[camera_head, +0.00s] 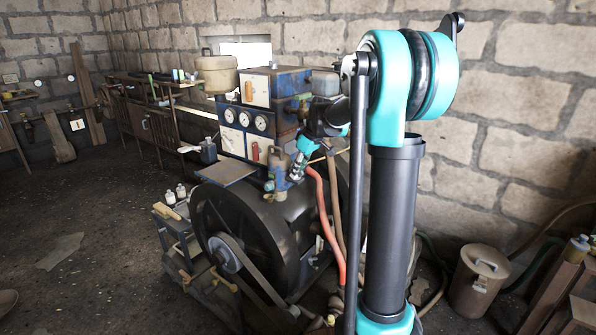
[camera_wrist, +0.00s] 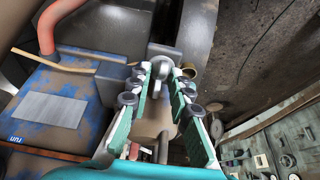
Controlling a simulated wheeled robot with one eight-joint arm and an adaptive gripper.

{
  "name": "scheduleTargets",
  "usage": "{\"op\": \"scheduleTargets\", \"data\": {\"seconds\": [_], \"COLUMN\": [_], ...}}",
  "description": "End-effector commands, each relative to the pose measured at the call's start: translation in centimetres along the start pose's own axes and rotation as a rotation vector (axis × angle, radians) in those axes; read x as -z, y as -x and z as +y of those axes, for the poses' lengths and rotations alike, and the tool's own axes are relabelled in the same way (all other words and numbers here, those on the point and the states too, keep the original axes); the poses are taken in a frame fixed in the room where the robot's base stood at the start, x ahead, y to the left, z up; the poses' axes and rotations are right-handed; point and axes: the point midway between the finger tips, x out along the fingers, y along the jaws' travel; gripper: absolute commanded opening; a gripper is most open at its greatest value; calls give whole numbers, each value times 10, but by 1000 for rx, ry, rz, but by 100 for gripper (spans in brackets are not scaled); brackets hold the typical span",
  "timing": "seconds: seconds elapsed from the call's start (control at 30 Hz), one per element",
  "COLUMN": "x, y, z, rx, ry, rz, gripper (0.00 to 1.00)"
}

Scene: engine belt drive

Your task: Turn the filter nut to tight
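My gripper (camera_head: 298,168) is at the blue filter housing (camera_head: 280,170) on the front of the engine, low beside the gauge panel. In the wrist view my gripper's two teal-padded fingers (camera_wrist: 161,80) are apart and narrow toward the tips. A grey rounded metal piece with a short arm (camera_wrist: 159,74), apparently the filter nut, lies between the fingertips. Gaps seem to show beside it, and I cannot tell whether either pad touches it. A brownish body (camera_wrist: 150,128) lies behind the fingers. In the head view the nut is hidden or too small to make out.
The large dark flywheel (camera_head: 240,222) with its belt stands below the housing. A red hose (camera_head: 326,215) hangs just right of my gripper. A block with several gauges (camera_head: 243,120) rises behind. A lidded bin (camera_head: 478,278) stands at right. The floor at left is mostly clear.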

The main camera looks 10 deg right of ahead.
Motion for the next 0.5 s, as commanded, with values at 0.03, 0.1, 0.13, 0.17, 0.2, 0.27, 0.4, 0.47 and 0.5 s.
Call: {"op": "scheduleTargets", "data": {"seconds": [0.03,0.1,0.13,0.17,0.2,0.27,0.4,0.47,0.5], "x": [0,0,0,0,0,0,0,0,0], "y": [0,0,0,0,0,0,0,0,0], "z": [0,0,0,0,0,0,0,-1,-1], "rx": [0,0,0,0,0,-1,-10,-18,-25], "ry": [0,0,0,0,-1,-3,-24,-42,-57], "rz": [0,0,0,0,0,0,-1,-1,0], "gripper": [4,0,0,0,0,0,0,0,0]}}
